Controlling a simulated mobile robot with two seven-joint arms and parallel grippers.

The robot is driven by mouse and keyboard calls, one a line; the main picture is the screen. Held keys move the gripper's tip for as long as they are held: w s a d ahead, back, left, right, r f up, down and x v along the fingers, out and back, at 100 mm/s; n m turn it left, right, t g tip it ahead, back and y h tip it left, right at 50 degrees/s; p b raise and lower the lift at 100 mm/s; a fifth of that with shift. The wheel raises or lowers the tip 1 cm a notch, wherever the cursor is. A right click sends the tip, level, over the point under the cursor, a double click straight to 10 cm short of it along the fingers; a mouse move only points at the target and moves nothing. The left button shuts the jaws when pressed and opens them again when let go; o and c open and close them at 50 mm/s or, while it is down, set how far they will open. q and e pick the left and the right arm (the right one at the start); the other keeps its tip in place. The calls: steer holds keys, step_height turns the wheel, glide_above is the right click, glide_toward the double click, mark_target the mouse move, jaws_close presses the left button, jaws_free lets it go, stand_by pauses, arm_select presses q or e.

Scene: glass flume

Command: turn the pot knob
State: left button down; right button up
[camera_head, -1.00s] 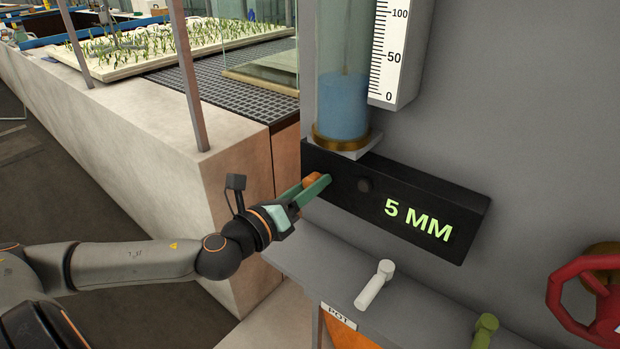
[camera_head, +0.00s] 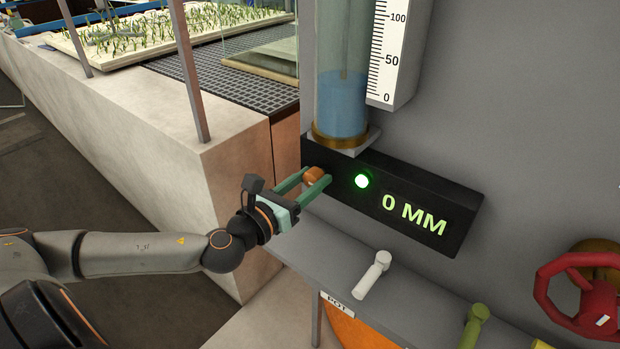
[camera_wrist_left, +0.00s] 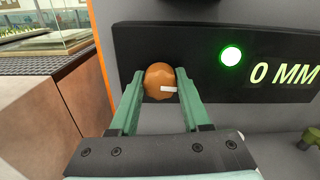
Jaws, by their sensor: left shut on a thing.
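The orange-brown pot knob (camera_head: 314,173) sits on the left end of the black display box (camera_head: 420,190). In the left wrist view the knob (camera_wrist_left: 158,80) has a white mark pointing right. My left gripper (camera_head: 312,180) has its two green fingers on either side of the knob and is shut on it; it also shows in the left wrist view (camera_wrist_left: 159,90). The box's lamp (camera_head: 362,181) glows green and its display reads 0 MM. My right gripper is not in view.
A clear cylinder with blue water (camera_head: 342,105) and a white scale (camera_head: 392,50) stand above the box. Below, a grey ledge carries a white lever (camera_head: 374,275) and a green lever (camera_head: 474,325). A red handwheel (camera_head: 590,300) is at the right. A concrete wall (camera_head: 170,135) is at the left.

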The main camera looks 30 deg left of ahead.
arm_select(q)
steer(key=shift+r, duration=0.1)
steer(key=shift+c, duration=1.9)
jaws_free()
steer(key=shift+s, duration=0.1)
steer(key=shift+s+a, duration=0.1)
steer(key=shift+s, duration=0.1)
steer(key=s, duration=0.4)
steer(key=shift+s+a+b, duration=0.1)
steer(key=shift+s+b, duration=0.1)
steer(key=shift+b, duration=0.15)
steer(key=p, duration=0.2)
glide_toward(309, 182)
steer(key=shift+s+a+r, duration=0.1)
steer(key=shift+s+a, duration=0.05)
steer(key=shift+s, duration=0.9)
